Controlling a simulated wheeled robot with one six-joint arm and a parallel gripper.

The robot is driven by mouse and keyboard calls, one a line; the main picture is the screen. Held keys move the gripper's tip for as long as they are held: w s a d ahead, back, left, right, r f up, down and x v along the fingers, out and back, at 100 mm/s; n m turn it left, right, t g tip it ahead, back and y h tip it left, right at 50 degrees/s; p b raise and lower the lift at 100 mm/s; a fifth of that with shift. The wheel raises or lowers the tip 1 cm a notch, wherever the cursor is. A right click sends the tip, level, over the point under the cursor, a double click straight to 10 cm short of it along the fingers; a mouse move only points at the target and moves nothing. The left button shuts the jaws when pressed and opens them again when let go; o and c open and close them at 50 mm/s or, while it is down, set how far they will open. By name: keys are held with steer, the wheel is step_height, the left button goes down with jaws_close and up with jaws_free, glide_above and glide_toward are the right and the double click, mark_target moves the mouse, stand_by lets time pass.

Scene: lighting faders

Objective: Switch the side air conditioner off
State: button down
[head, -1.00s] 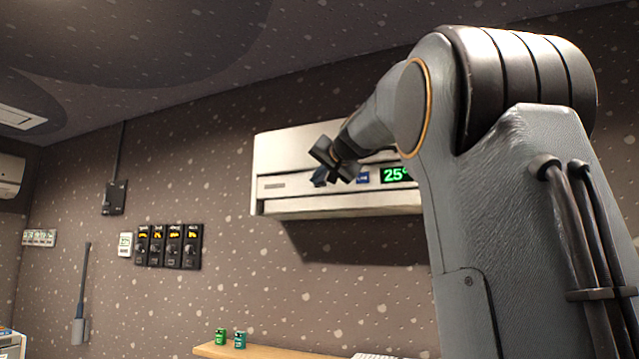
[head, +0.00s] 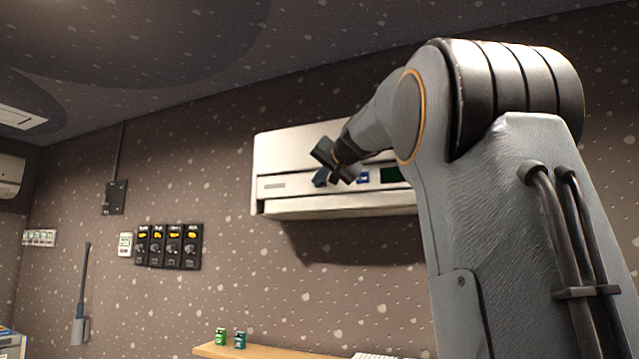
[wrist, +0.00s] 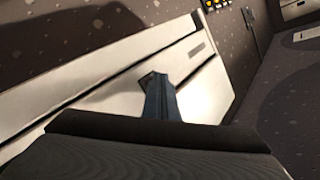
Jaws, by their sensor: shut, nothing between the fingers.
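The white side air conditioner (head: 290,155) hangs on the wall in the middle of the head view. Its display (head: 392,174) is dark green with no digits showing. A small blue button (head: 363,177) sits on its front, left of the display. My gripper (head: 322,178) is shut and empty at the unit's front, left of the blue button. In the wrist view my shut fingers (wrist: 158,95) point at the white casing (wrist: 120,80). I cannot tell whether the fingertips touch it. My arm hides the unit's right part.
Black fader panels (head: 168,246) and a small white thermostat (head: 125,245) are on the wall to the left. Another white unit (head: 10,175) is at the far left. Below, a wooden shelf (head: 260,352) holds two small green containers (head: 221,337).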

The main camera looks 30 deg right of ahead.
steer(key=shift+a, duration=0.1)
steer(key=shift+s+a, duration=0.25)
steer(key=shift+s, duration=0.05)
steer(key=shift+a, duration=0.1)
steer(key=shift+s+a+b, duration=0.3)
steer(key=shift+s+a, duration=0.65)
steer(key=shift+a, duration=0.2)
steer(key=shift+s+a+b, duration=0.3)
steer(key=shift+s+a, duration=0.6)
steer(key=shift+a, duration=0.25)
